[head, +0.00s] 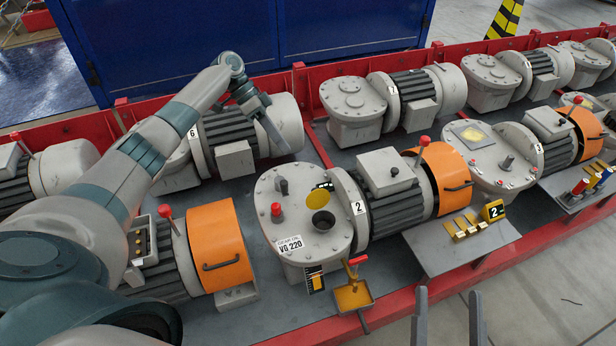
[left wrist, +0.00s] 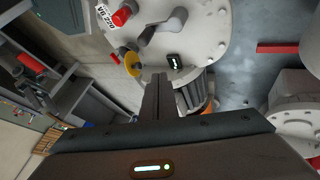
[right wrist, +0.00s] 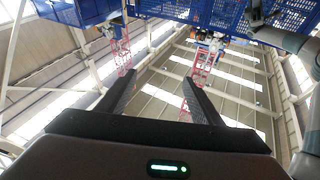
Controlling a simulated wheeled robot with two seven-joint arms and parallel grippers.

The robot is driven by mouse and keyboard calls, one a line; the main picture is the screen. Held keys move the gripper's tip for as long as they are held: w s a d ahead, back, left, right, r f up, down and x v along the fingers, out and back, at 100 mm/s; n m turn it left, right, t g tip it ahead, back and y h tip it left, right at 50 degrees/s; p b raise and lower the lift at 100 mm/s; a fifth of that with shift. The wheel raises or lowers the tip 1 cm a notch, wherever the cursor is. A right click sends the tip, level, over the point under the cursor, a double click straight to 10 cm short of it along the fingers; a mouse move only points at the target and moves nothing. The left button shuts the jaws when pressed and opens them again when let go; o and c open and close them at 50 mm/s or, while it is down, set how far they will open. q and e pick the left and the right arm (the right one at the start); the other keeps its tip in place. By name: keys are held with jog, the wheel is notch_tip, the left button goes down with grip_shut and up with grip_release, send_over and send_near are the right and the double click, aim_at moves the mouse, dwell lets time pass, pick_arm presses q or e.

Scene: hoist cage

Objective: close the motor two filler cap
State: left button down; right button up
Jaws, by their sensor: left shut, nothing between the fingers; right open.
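Motor two's pale grey gear housing (head: 290,235) carries a "2" plate (head: 358,208) and a VG 220 label. On its top is an open, dark filler neck (head: 321,221). The round yellow filler cap (head: 316,200) stands swung up behind the neck, with a small black "2" tag beside it. The cap (left wrist: 133,63) also shows in the left wrist view, left of the fingertips. My left gripper (head: 284,149) is shut and empty, above the housing's far side, apparently clear of the cap. My right gripper (head: 448,297) is open and empty at the bottom.
A red knob (head: 276,209) and a dark grey handle (head: 283,186) stand on the housing near the cap. A yellow tray with a red valve (head: 354,293) sits in front. Neighbouring motors and red rails (head: 440,285) surround it.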

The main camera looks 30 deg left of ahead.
aim_at(316, 197)
pick_arm(q)
jog(key=shift+f, duration=0.1)
jog(key=b+x, duration=0.1)
jog(key=x, duration=0.9)
jog(key=shift+b, duration=0.3)
jog(key=shift+s+d+r, duration=0.15)
jog(key=shift+s+d, duration=0.3)
jog(key=shift+s+d+r, duration=0.2)
jog(key=shift+s+d, duration=0.25)
jog(key=shift+d, duration=0.05)
jog(key=shift+s+d+r, duration=0.15)
jog(key=shift+s+d, duration=0.25)
jog(key=shift+d, duration=0.15)
pick_arm(e)
jog(key=shift+s+d+r+t+y, duration=0.1)
jog(key=shift+s+r+t, duration=0.3)
jog(key=shift+r, duration=0.25)
jog(key=shift+s+d+r+t+y, duration=0.1)
jog(key=shift+s+r+t, duration=0.15)
jog(key=shift+r+t, duration=0.35)
jog(key=shift+s+d+r+t+y, duration=0.1)
jog(key=shift+s+r+t, duration=0.3)
jog(key=shift+r, duration=0.25)
pick_arm(q)
jog(key=shift+p, duration=0.3)
pick_arm(e)
jog(key=shift+w+a, duration=0.1)
jog(key=shift+w, duration=0.05)
